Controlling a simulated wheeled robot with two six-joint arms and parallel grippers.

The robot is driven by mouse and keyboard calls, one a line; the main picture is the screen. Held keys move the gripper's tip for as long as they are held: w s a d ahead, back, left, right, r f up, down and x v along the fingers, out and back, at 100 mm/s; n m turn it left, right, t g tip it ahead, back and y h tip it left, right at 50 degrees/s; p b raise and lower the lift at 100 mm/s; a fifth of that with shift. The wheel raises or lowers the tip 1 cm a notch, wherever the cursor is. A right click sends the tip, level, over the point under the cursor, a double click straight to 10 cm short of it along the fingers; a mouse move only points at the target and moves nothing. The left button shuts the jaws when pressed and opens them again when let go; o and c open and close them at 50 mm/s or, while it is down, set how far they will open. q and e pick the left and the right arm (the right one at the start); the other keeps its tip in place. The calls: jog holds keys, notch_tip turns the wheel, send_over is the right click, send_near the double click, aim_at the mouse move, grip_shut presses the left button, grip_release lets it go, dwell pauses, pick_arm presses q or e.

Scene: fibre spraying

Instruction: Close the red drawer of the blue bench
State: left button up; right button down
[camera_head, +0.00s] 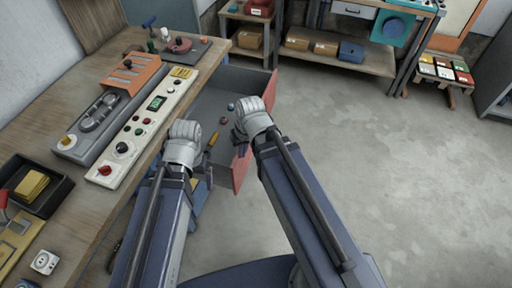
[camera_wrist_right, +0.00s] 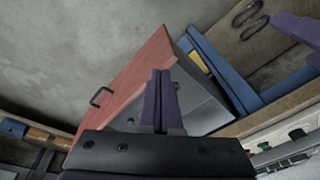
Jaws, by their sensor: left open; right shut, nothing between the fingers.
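The red drawer is pulled out from the bench's right side. Its red front panel (camera_head: 241,172) faces right, and its grey inside (camera_head: 235,84) is open to view. In the right wrist view the red front (camera_wrist_right: 128,82) carries a dark handle (camera_wrist_right: 101,97). The bench has a wooden top (camera_head: 120,168); its blue frame (camera_wrist_right: 222,66) shows in the wrist view. My right gripper (camera_head: 238,134) is shut and empty, over the drawer near its front panel; I cannot tell whether it touches. My left gripper (camera_head: 208,166) is open, at the drawer's near side, partly hidden by its wrist.
Small items, including a blue one (camera_head: 230,107), lie in the drawer. A control panel (camera_head: 143,125) and a black tray (camera_head: 38,188) stand on the bench top. Shelves with boxes (camera_head: 297,41) stand at the back. The floor (camera_head: 370,170) right of the drawer is clear.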

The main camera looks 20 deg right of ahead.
jog(key=w+d+f+m+t+y+b, duration=0.1)
jog(key=w+d+f+m+t+b, duration=0.2)
jog(key=w+d+f+b, duration=0.35)
jog(key=w+d+f+m+t+b, duration=0.2)
jog(key=w+d+f+m+b, duration=0.15)
jog(key=d+b, duration=0.5)
jog(key=w+a+r+b+x, duration=0.1)
jog(key=b+x, duration=0.5)
jog(key=x, duration=0.6)
jog(key=shift+a+b, duration=0.35)
jog(key=shift+a, duration=0.15)
jog(key=shift+r, duration=0.15)
jog(key=w+a, duration=0.8)
jog(key=a, duration=0.4)
jog(key=w+a, duration=0.9)
jog(key=a, duration=0.4)
jog(key=shift+a+r, duration=0.1)
